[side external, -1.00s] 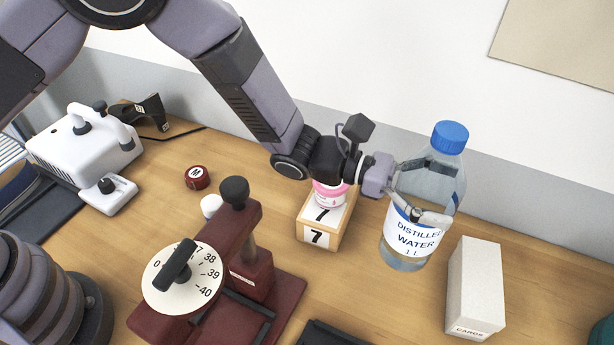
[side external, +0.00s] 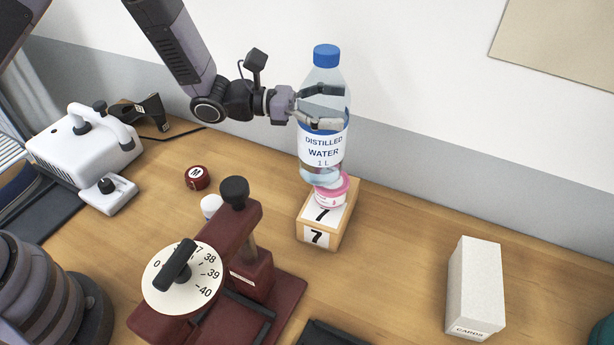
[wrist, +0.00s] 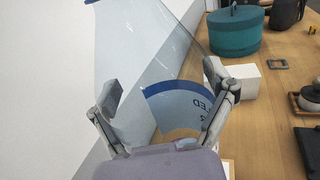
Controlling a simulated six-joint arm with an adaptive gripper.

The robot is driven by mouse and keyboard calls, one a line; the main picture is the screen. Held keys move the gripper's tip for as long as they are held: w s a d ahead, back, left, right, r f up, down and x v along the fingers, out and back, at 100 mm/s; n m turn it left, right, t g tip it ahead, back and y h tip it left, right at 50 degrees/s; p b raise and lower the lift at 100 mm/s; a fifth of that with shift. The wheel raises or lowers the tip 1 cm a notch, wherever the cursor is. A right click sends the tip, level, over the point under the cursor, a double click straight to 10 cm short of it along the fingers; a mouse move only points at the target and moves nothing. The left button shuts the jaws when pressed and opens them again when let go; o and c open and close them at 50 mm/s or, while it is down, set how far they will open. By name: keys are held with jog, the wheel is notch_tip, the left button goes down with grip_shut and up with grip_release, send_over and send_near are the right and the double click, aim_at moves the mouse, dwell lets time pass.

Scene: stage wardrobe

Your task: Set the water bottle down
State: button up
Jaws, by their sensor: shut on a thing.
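The water bottle (side external: 323,150) is clear with a blue cap and a white label reading "DISTILLED WATER 1 L". My gripper (side external: 322,106) is shut around its upper body and holds it upright. In the side view the bottle's base overlaps a pink-and-white round container (side external: 331,190) on a wooden box marked 7 (side external: 326,222); I cannot tell whether they touch. In the wrist view the bottle (wrist: 150,60) fills the space between my fingers (wrist: 165,100), with part of its label showing.
A white cards box (side external: 476,288) stands at the right. A dark red press with a dial (side external: 205,275) is at the front. The table between the numbered box and the cards box is clear.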

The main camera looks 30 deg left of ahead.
jog(key=w+a+n+t+y, duration=0.2)
jog(key=a+n+t, duration=0.15)
jog(key=a, duration=1.25)
notch_tip(320, 180, down, 14)
jog(key=shift+s+a+t, duration=0.15)
jog(key=shift+a+t, duration=0.1)
jog(key=shift+t, duration=0.2)
jog(key=shift+f, duration=0.15)
jog(key=o, duration=1.1)
jog(key=shift+f, duration=0.1)
jog(key=shift+c, duration=0.2)
